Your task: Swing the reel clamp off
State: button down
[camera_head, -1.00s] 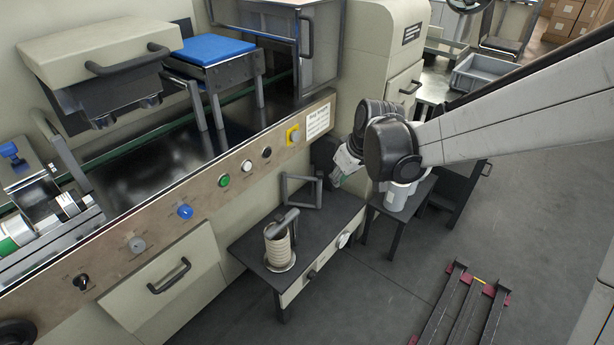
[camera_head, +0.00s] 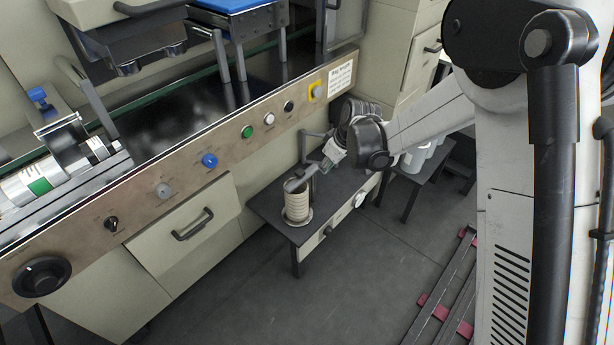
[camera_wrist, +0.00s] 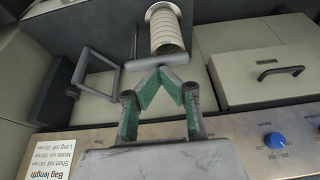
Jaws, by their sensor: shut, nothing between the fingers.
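The reel (camera_head: 298,208), a ribbed cream cylinder, stands on a dark low table in the head view; it also shows at the top of the wrist view (camera_wrist: 166,33). I take the grey bar over its top as the reel clamp (camera_head: 295,184); it shows in the wrist view as a short grey bar (camera_wrist: 157,61) below the reel. My gripper (camera_wrist: 160,70) is shut and empty, its green-padded fingers meeting in a point at the bar. I cannot tell whether they touch it. In the head view my gripper (camera_head: 322,164) is just right of the bar, partly hiding it.
A grey open frame (camera_wrist: 95,73) stands beside the reel. The low table (camera_head: 268,207) is against the machine's control panel (camera_head: 190,165), which has knobs and buttons. A drawer with a black handle (camera_head: 193,224) is to the left.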

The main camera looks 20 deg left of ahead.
jog(key=b, duration=0.4)
send_near(302, 182)
jog(key=shift+x, duration=2.45)
